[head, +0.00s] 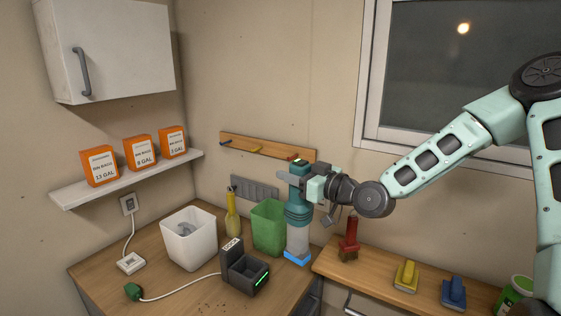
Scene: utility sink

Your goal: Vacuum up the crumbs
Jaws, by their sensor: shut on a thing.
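My gripper (302,184) is shut on the upper part of a teal handheld vacuum (297,212). The vacuum is upright, with a grey, clear-looking lower body and a blue nozzle at the bottom. The nozzle is close to the wooden counter (183,284) near its right side; I cannot tell whether it touches. Brown crumbs (216,307) lie on the counter at the bottom edge of the head view, left of and nearer than the vacuum. Part of the crumb patch may be cut off by the frame.
A black dock with green light (243,271) stands between crumbs and vacuum. A white bin (188,238), green bin (268,226) and yellow bottle (232,215) stand behind. A cable with a green plug (133,292) crosses the counter.

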